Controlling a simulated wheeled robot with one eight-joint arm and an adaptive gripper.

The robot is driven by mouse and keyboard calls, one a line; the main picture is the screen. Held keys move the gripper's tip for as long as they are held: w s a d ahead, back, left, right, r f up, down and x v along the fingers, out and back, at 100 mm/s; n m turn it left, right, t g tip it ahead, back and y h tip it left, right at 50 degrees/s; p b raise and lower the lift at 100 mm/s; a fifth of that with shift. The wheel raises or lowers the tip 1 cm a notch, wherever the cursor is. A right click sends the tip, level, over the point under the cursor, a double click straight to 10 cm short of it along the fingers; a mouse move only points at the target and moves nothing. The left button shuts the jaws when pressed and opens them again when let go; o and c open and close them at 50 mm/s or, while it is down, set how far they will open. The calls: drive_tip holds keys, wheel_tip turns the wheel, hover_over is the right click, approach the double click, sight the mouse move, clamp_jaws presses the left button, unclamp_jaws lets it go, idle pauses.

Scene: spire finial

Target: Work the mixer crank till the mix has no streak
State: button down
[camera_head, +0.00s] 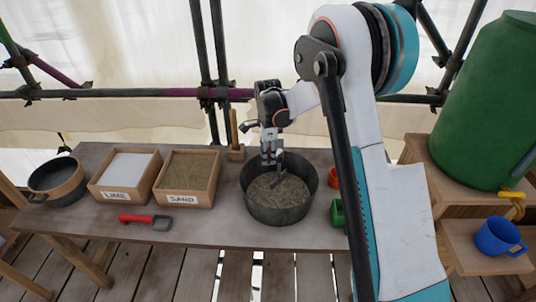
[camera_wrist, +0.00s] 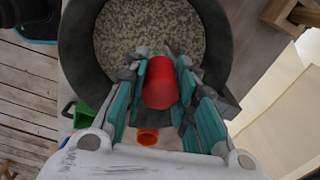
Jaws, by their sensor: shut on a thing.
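A round dark mixing tub (camera_head: 250,200) stands on the table. The mix (camera_head: 279,188) in it is grey-brown with paler flecks; in the wrist view the mix (camera_wrist: 150,30) looks speckled light and dark. My gripper (camera_head: 268,158) is over the tub's back left part. In the wrist view my gripper (camera_wrist: 162,90) is shut on a red cylindrical handle (camera_wrist: 160,85), seemingly the crank's grip. A dark grey piece (camera_head: 279,165) goes down from beside the fingers toward the mix. The rest of the crank is hidden by my gripper.
A LIME box (camera_head: 95,190), a SAND box (camera_head: 211,190), a dark pan (camera_head: 45,196) and a red-handled trowel (camera_head: 150,220) lie left on the table. A green container (camera_head: 338,212) and an orange cup (camera_wrist: 148,137) are close to the tub. A blue mug (camera_head: 497,237) and a green barrel (camera_head: 495,100) stand right.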

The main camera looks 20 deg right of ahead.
drive_tip(key=s+d+n+b, duration=0.2)
drive_tip(key=d+n, duration=0.7)
drive_tip(key=n, duration=0.6)
drive_tip(key=shift+d+n, duration=0.15)
drive_tip(key=shift+n, duration=0.25)
idle(0.4)
drive_tip(key=c, duration=1.3)
unclamp_jaws()
wheel_tip(320, 180, up, 12)
